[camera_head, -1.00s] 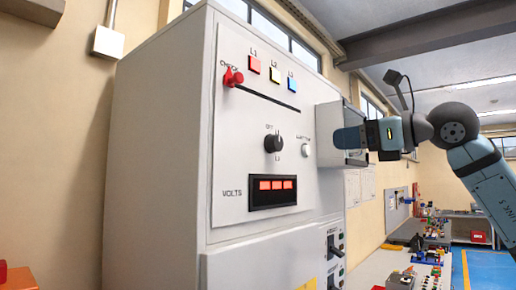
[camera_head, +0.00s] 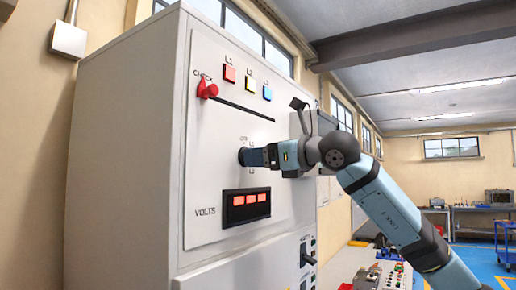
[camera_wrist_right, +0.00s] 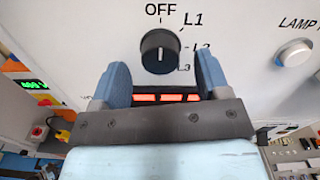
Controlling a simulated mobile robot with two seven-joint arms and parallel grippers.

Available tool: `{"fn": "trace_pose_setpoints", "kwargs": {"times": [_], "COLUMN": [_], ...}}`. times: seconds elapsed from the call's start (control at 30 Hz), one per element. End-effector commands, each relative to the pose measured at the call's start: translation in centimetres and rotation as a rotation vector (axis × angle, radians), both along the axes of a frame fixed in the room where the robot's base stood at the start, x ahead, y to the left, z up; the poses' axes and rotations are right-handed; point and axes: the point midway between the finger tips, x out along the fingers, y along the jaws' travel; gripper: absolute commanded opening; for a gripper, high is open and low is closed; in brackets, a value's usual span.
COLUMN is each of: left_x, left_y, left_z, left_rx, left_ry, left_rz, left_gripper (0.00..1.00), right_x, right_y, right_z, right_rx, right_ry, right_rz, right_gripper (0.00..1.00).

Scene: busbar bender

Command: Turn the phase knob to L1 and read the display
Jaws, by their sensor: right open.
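The black phase knob (camera_wrist_right: 160,52) sits on the white panel, with OFF above it and L1, L2 and L3 down its right side. I cannot tell surely which mark it points at. My right gripper (camera_wrist_right: 162,76) is open, its blue fingers to either side of the knob with visible gaps. In the head view, the right gripper (camera_head: 250,157) is at the knob and hides most of it. The VOLTS display (camera_head: 246,203) glows red below. Its figures are too small to read, and the gripper partly covers it in the wrist view. My left gripper is not in view.
A red CHECK handle (camera_head: 207,89) and red, yellow and blue lamps are above the knob. A white lamp button (camera_wrist_right: 294,47) is to its right. Switches (camera_head: 306,252) stand below the panel. A bench with parts is at the lower right.

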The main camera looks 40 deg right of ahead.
Motion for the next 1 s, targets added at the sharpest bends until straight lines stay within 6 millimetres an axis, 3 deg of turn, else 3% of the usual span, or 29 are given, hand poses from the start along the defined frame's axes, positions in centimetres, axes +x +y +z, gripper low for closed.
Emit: {"fn": "trace_pose_setpoints", "kwargs": {"times": [0.13,0.43,0.47,0.67,1.0], "left_x": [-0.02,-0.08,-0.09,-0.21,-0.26], "left_y": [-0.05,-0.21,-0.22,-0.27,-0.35], "left_z": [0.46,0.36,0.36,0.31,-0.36], "left_rx": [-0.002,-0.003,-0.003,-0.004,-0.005], "left_ry": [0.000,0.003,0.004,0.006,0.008], "left_rz": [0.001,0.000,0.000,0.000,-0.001], "left_gripper": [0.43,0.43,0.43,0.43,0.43], "right_x": [1.07,1.30,1.30,1.28,1.29], "right_y": [0.41,0.53,0.52,0.51,0.55], "right_z": [0.07,-0.05,-0.05,-0.04,-0.25], "right_rx": [0.000,0.000,0.000,0.000,0.036], "right_ry": [0.000,0.000,0.000,0.000,0.015], "right_rz": [-0.001,-0.001,-0.001,-0.001,0.000], "right_gripper": [0.69,0.69,0.67,0.21,0.20]}}
